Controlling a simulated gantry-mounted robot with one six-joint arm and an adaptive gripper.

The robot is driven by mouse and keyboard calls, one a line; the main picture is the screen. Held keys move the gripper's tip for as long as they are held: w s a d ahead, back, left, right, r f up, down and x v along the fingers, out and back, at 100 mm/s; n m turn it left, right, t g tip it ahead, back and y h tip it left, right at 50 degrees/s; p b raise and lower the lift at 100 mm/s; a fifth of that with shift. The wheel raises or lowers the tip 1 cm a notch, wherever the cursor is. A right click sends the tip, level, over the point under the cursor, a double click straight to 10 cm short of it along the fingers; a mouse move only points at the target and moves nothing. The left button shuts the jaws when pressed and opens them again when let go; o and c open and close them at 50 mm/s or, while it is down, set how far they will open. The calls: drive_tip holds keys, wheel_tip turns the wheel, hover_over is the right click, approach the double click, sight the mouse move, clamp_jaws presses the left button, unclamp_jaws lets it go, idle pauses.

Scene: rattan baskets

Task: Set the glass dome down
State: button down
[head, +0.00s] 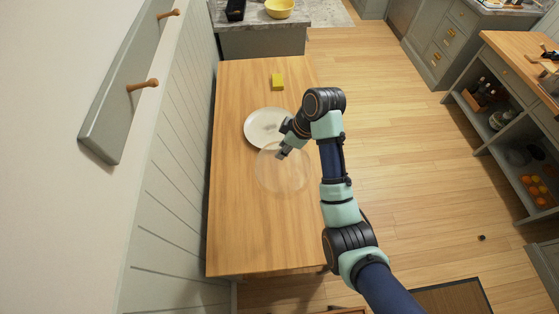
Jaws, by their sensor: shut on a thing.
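The glass dome (283,176) is a clear, round, see-through shape over the wooden table. My gripper (283,152) is at the dome's upper part and is shut on it; the fingers are small and partly dark against the plate. A white round plate (258,124) lies on the table just behind the dome. In this view the dome's far edge overlaps the plate's near edge. I cannot tell whether the dome's rim touches the table or hangs above it.
A yellow sponge-like block (277,82) lies at the far end of the wooden table (240,235). The near half of the table is clear. A panelled wall with a peg rail (125,85) runs along the left. A counter with a yellow bowl (279,8) stands beyond.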

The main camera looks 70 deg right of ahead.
sight(300, 160)
wheel_tip(300, 160, down, 17)
drive_tip(key=shift+r, duration=0.2)
idle(0.3)
drive_tip(key=shift+f+b, duration=0.2)
drive_tip(key=shift+b, duration=0.15)
drive_tip(key=c, duration=0.8)
unclamp_jaws()
drive_tip(key=p+v, duration=0.1)
drive_tip(key=v, duration=1.1)
drive_tip(key=shift+r, duration=0.2)
